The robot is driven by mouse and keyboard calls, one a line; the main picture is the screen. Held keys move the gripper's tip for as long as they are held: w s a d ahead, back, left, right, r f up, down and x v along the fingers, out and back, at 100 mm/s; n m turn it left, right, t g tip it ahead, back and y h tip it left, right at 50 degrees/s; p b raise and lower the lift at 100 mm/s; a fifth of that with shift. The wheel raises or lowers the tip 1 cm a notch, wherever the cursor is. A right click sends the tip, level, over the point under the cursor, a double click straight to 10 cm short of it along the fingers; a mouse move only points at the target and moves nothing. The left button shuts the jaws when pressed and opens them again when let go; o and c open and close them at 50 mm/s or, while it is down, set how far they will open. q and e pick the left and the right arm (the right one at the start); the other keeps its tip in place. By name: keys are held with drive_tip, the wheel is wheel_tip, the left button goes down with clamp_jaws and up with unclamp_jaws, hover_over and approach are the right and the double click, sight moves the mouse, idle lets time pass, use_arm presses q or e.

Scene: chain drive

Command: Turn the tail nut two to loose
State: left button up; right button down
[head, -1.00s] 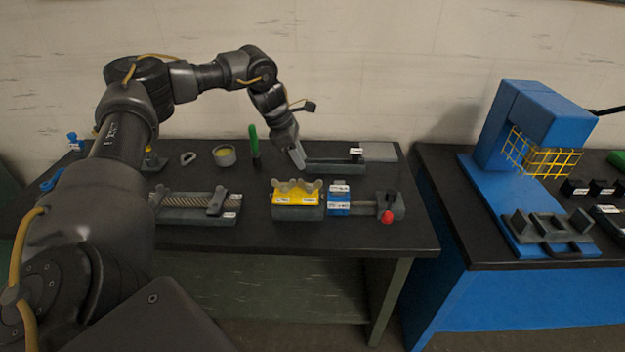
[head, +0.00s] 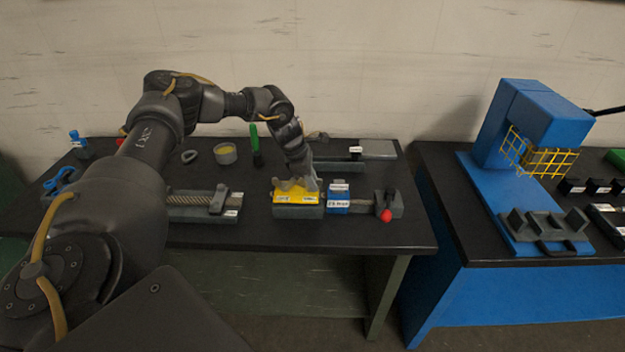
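Grey nut-like pieces (head: 285,184) sit on top of a yellow block (head: 298,197) with white labels, on the dark bench. I cannot tell from the labels which piece is tail nut two. My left gripper (head: 311,182) points down at the right end of the yellow block, at or just above the grey pieces there, and partly hides them. Whether its fingers are apart or touch a nut is too small to tell. My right gripper is not in view.
Right of the yellow block are a blue labelled block (head: 338,205) and a grey block with a red knob (head: 386,215). A green-handled tool (head: 254,140) and a round cup (head: 225,154) stand behind. A blue press (head: 540,120) is on the right bench.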

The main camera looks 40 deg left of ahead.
use_arm(q)
clamp_jaws()
